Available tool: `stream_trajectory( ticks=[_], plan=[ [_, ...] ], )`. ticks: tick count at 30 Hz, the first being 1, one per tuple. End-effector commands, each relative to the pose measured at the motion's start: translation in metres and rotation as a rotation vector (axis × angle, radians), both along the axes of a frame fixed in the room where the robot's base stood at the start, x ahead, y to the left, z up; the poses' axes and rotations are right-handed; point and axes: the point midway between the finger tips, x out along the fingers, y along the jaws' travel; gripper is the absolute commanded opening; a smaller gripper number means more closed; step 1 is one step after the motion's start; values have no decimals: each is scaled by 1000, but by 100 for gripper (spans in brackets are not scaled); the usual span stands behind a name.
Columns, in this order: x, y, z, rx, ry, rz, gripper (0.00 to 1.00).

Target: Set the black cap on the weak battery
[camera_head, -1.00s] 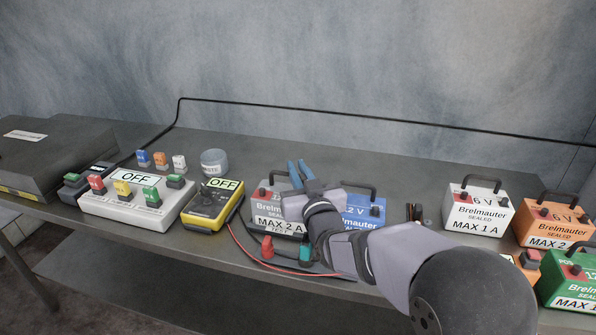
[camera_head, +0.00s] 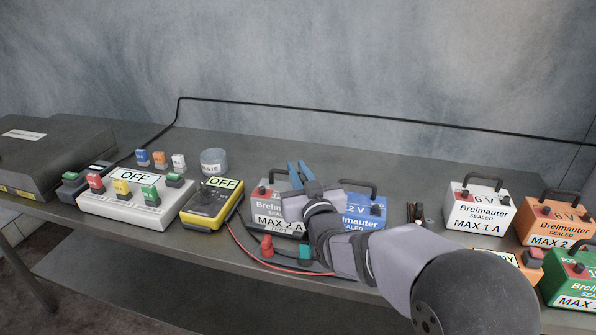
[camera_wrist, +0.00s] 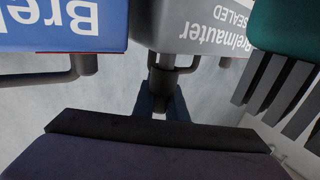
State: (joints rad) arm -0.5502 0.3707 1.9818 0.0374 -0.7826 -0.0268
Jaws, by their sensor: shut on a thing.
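My gripper (camera_head: 297,175) has its blue fingers over the grey battery (camera_head: 256,212), marked MAX 2 A, near its top handle. In the wrist view my gripper (camera_wrist: 162,97) is shut on a small dark cylindrical piece (camera_wrist: 163,74), close against the grey battery (camera_wrist: 195,25). I cannot tell whether this piece is the black cap. The grey battery's red terminal (camera_head: 262,190) shows at left; its other side is hidden by my wrist. The blue battery (camera_head: 374,212) stands just right, partly hidden, and also shows in the wrist view (camera_wrist: 62,38). Which battery is weak cannot be told.
A yellow meter (camera_head: 212,204) marked OFF stands left, with red and black leads. A red clip (camera_head: 267,245) and a teal clip (camera_head: 305,251) lie in front. White (camera_head: 478,214), orange (camera_head: 553,219) and green (camera_head: 570,277) batteries stand right. A white switch box (camera_head: 137,205) is far left.

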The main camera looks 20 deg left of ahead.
Motion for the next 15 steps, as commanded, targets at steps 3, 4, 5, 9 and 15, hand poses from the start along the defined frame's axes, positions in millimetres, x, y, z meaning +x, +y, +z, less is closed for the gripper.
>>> stream_trajectory(
  ticks=[3,4,5,9,15],
  plan=[
    [0,0,-4,0,0,0,0],
    [0,0,-4,0,0,0,0],
    [0,0,-5,0,0,0,0],
    [0,0,-7,-2,3,0,0],
    [0,0,-6,-4,7,0,0]
  ],
)
